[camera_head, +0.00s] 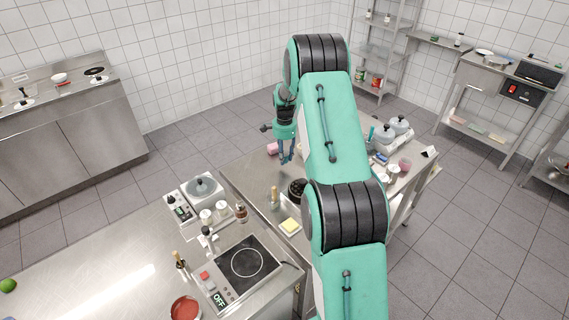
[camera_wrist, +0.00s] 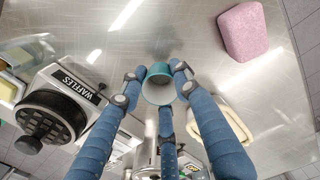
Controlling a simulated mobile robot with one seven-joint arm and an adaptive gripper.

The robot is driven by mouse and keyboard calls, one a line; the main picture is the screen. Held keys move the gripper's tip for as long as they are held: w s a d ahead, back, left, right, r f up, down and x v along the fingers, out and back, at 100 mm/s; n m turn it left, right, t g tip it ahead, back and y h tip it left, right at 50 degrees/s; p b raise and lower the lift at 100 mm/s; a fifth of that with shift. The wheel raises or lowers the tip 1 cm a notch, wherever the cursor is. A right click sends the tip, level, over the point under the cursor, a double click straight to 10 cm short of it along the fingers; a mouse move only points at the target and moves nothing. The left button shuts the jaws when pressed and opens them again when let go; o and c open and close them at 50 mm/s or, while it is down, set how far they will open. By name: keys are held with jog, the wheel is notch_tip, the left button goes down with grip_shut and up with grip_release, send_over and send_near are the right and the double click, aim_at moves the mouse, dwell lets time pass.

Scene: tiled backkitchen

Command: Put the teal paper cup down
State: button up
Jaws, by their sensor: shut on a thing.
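The teal paper cup (camera_wrist: 159,72) shows in the wrist view near the middle, between the fingertips of my gripper (camera_wrist: 156,88). Its outside is teal and its pale inside faces the camera. My gripper has blue fingers and is shut on the cup, with fingers on both sides and one below. The steel table top (camera_wrist: 190,35) lies beyond the cup; I cannot tell whether the cup touches it. In the head view my gripper (camera_head: 287,158) hangs over the left part of the steel table, and the cup cannot be made out there.
A pink sponge-like block (camera_wrist: 243,31) lies right of the cup. A waffle maker (camera_wrist: 62,100) stands to the left. A cream-coloured item (camera_wrist: 220,122) lies close to my right finger. In the head view, an induction hob (camera_head: 243,263) sits on the nearer counter.

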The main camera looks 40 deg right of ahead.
jog(key=shift+f, duration=1.85)
jog(key=shift+f, duration=0.15)
jog(key=o, duration=1.2)
notch_tip(320, 180, up, 12)
jog(key=shift+r+p, duration=0.15)
jog(key=shift+p, duration=0.25)
jog(key=shift+r, duration=0.1)
